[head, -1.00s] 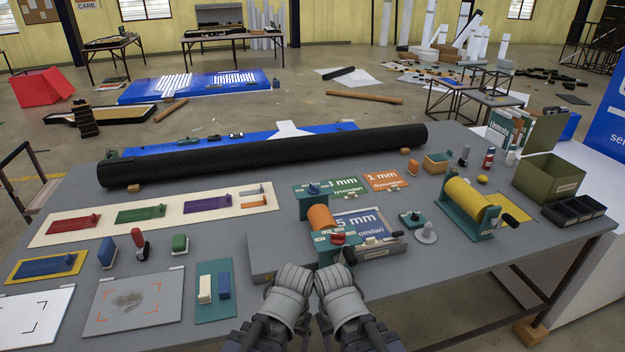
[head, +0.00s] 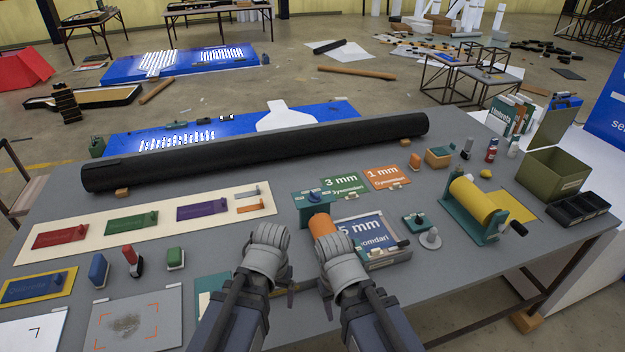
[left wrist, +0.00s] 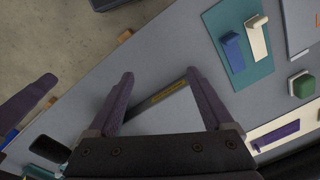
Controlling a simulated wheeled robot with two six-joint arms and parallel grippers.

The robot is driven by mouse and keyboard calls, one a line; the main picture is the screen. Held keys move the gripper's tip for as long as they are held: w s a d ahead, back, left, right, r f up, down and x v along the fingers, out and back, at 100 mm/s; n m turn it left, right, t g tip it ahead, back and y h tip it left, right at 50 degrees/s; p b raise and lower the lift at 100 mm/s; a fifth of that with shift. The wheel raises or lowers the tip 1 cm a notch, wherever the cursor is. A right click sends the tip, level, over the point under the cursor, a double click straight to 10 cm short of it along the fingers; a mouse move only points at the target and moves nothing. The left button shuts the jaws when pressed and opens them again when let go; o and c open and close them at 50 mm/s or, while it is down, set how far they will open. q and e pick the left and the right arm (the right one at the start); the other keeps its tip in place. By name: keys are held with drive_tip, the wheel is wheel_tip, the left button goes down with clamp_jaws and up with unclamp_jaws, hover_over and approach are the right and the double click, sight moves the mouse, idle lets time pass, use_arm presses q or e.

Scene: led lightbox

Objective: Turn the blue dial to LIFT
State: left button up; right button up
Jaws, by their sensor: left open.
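The blue dial (head: 315,196) sits on top of a teal block at the back end of the press-like unit with an orange roll (head: 321,223). Any LIFT marking is too small to read. My left gripper (head: 266,285) is over the front middle of the table, to the left and nearer than the dial, and apart from it.
A teal panel with blue and cream levers (left wrist: 237,45) lies near my left gripper. A long black roll (head: 260,150) spans the table's back. A yellow roll on a teal stand (head: 475,210) is at right. Bare table shows front right.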

use_arm(q)
drive_tip(key=w+a+r+p, duration=0.2)
drive_tip(key=w+r+p, duration=0.3)
drive_tip(key=w+r, duration=0.1)
drive_tip(key=m+t+h+p, duration=0.3)
drive_tip(key=m+h+p, duration=0.1)
drive_tip(key=m, duration=0.3)
approach(314, 193)
drive_tip(key=shift+w+d+f+m, duration=0.1)
drive_tip(key=shift+w+f+m, duration=0.1)
drive_tip(key=shift+m, duration=0.1)
use_arm(e)
wheel_tip(314, 193, up, 10)
drive_tip(key=shift+w+f, duration=0.25)
drive_tip(key=shift+w, duration=0.1)
use_arm(q)
drive_tip(key=shift+f+b, duration=0.1)
drive_tip(key=shift+b, duration=0.25)
use_arm(e)
drive_tip(key=shift+f, duration=0.15)
use_arm(q)
drive_tip(key=b+x, duration=0.7)
drive_tip(key=shift+d+f, duration=0.15)
drive_tip(key=shift+f, duration=0.15)
use_arm(e)
wheel_tip(314, 193, down, 7)
use_arm(q)
drive_tip(key=shift+c, duration=0.4)
